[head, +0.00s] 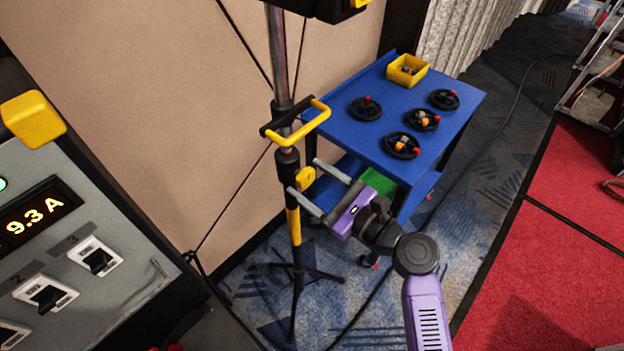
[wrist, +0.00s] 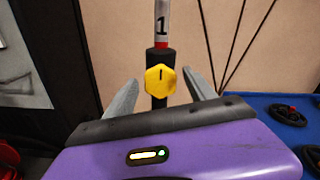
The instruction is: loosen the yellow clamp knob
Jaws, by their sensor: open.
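The yellow clamp knob (head: 306,180) sits on the side of a dark upright stand (head: 288,165), below a yellow handle. In the wrist view the knob (wrist: 160,79) is a faceted yellow disc with a short dark upright mark, on a black collar under a pole section marked "1". My gripper (head: 303,176) is open, with its two grey fingers reaching toward the stand. In the wrist view the fingertips stand to the left and right of the knob with visible gaps. How far they reach in depth beside it is hard to tell.
A blue cart (head: 440,100) behind holds several black wheels and a yellow bin (head: 407,70). A grey control panel (head: 75,240) reading 9.3 A is at left. The yellow handle (head: 302,125) juts out above the knob. Tan wall behind; carpet and red platform (head: 545,250) at right.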

